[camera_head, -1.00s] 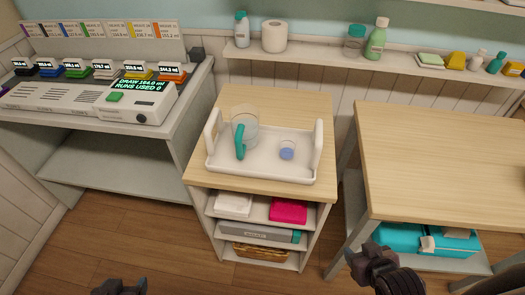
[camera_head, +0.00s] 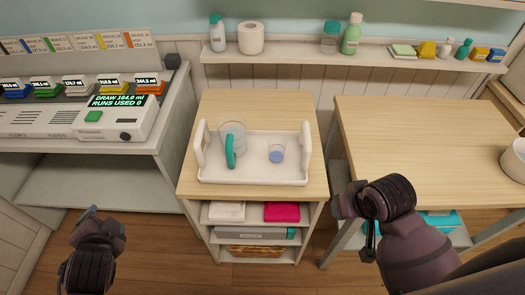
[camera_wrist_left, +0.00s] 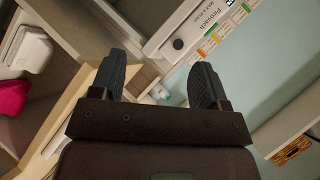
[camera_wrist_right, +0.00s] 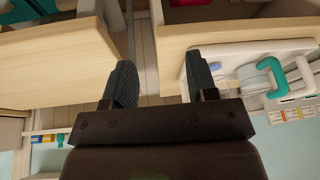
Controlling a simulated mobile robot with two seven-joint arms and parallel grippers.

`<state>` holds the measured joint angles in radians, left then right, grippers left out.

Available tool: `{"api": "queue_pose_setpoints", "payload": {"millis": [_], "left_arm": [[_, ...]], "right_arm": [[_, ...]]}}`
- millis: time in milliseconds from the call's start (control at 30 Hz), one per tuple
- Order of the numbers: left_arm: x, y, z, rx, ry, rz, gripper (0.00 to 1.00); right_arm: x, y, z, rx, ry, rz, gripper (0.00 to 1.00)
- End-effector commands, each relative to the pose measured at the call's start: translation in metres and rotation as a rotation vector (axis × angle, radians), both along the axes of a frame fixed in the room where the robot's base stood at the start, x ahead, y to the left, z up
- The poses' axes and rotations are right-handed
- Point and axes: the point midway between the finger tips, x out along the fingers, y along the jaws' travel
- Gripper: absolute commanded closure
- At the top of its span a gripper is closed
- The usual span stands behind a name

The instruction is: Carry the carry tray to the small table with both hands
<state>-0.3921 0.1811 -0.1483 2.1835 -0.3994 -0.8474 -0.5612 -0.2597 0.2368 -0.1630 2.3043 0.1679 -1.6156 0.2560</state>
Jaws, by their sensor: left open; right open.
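The white carry tray (camera_head: 254,175) rests on the wooden top of a small shelf cabinet (camera_head: 255,106), with an upright handle at each end. A clear jug with a teal handle (camera_head: 231,145) and a small cup with blue contents (camera_head: 277,153) stand in it. The tray also shows in the right wrist view (camera_wrist_right: 240,57). My left gripper (camera_head: 92,214) is open and empty, low and to the left of the cabinet. My right gripper (camera_head: 352,203) is open and empty, right of the cabinet near the wooden table's (camera_head: 430,140) front left corner. Neither touches the tray.
A dispensing machine (camera_head: 75,120) stands on a grey bench at left. A wall shelf (camera_head: 300,56) holds bottles and a paper roll. The cabinet's lower shelves hold a pink item (camera_head: 282,212) and others. A white bowl (camera_head: 515,160) is at the table's right; most of its top is bare.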

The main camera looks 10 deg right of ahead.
Motion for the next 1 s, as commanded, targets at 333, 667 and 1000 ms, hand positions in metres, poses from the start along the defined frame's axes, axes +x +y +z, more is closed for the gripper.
{"api": "queue_pose_setpoints", "payload": {"millis": [333,667,1000], "left_arm": [[0.089,-0.035,0.023,0.798,-0.298,-0.508,0.31],[0.125,-0.103,0.011,1.579,-0.61,-0.983,0.31],[0.123,-0.133,-0.014,1.934,-0.821,-1.215,0.31]], "right_arm": [[0.088,0.014,0.028,0.069,-0.019,-0.043,0.47],[0.165,0.021,0.075,0.116,-0.03,-0.12,0.47],[0.199,0.022,0.103,0.138,-0.031,-0.175,0.47]]}}
